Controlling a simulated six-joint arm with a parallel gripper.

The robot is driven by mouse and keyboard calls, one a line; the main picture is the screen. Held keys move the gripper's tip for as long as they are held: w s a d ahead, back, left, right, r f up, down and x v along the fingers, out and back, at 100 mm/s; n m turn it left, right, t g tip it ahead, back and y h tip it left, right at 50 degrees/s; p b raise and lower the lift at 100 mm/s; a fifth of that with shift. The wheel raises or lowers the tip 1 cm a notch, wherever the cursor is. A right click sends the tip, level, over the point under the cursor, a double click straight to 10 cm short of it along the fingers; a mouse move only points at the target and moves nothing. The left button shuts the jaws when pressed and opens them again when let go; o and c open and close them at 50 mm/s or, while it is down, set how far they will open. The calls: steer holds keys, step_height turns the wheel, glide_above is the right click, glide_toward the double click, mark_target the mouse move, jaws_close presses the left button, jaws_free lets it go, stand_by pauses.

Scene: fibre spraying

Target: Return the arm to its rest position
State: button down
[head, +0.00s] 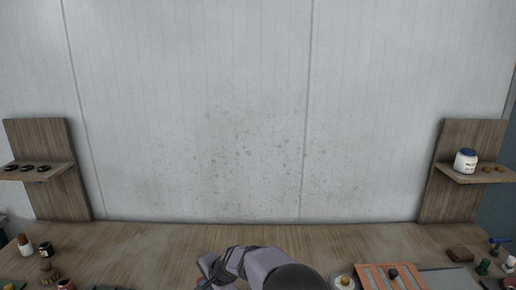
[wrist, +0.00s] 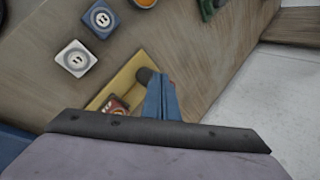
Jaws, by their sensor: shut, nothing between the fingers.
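My arm shows at the bottom middle of the head view, folded low over the near part of the workbench (head: 150,244). In the wrist view my gripper (wrist: 164,92) shows as narrow blue-grey fingers beyond a dark bar. The fingers are together with nothing seen between them. They lie in front of a yellow tray (wrist: 128,82) in the picture. A dark rounded thing (wrist: 145,75) shows just beside the fingertips. I cannot tell whether the fingers touch anything. The fingertips cannot be made out clearly in the head view.
Bottles (head: 25,245) and small items stand at the left; an orange-brown board (head: 376,276) and tools at the right. Wooden side shelves flank the pale wall (head: 200,110), which has dark specks. The bench's middle back is clear. Two square pieces (wrist: 76,58) show in the wrist view.

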steer(key=s+d+f+n+g, duration=0.1)
steer(key=s+f, duration=0.1)
steer(key=s, duration=0.1)
steer(key=s+d+f+n+g+h, duration=0.1)
steer(key=s+d+f+n, duration=0.1)
steer(key=s, duration=0.1)
steer(key=s+d+f+n+g, duration=0.1)
steer(key=s+f+n, duration=0.1)
steer(key=s+f, duration=0.1)
steer(key=shift+s+d+h, duration=0.25)
steer(key=shift+d+h, duration=0.15)
steer(key=s+d, duration=0.1)
steer(key=s+d+f+n, duration=0.1)
steer(key=s, duration=0.1)
steer(key=s+d+n+g+h, duration=0.1)
steer(key=s, duration=0.1)
steer(key=shift+f, duration=0.2)
steer(key=s+d+r+n+g+h+b, duration=0.1)
steer(key=s+d+r+n+g+h, duration=0.15)
steer(key=s+d, duration=0.75)
steer(key=s+d+r+n+g+h, duration=0.1)
steer(key=s+d+r+n, duration=0.15)
steer(key=s+d, duration=0.75)
steer(key=w+d+r+m+t+b, duration=0.1)
steer(key=w+d+r+m+t, duration=0.1)
steer(key=d+r+t, duration=0.1)
steer(key=shift+w+d+r+m+y+b, duration=0.3)
steer(key=shift+w+d+r+m+y, duration=0.1)
steer(key=shift+d+r, duration=0.3)
steer(key=shift+f, duration=0.1)
